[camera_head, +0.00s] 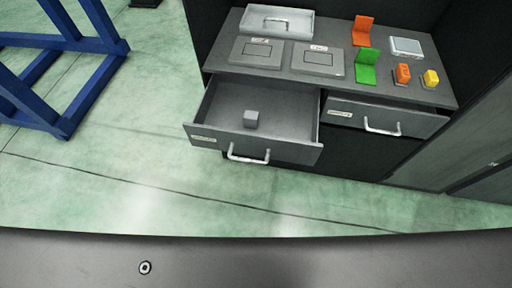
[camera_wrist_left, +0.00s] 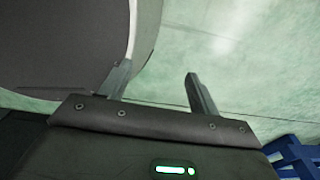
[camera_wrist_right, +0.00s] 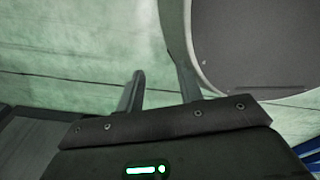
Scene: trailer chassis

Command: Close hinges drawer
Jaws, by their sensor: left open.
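A grey drawer (camera_head: 205,137) on the left of the cabinet is pulled far out. It has a silver bar handle (camera_head: 248,155) and a small label too small to read. A small grey block (camera_head: 251,118) lies inside it. A second drawer (camera_head: 430,123) on the right stands out only slightly, with its own handle (camera_head: 382,127) and an unreadable label. I cannot tell which is the hinges drawer. My left gripper (camera_wrist_left: 158,70) is open and empty over the floor. My right gripper (camera_wrist_right: 160,66) is open and empty too. Neither gripper shows in the head view.
A blue frame (camera_head: 60,118) stands at left. Floor before the drawers is clear.

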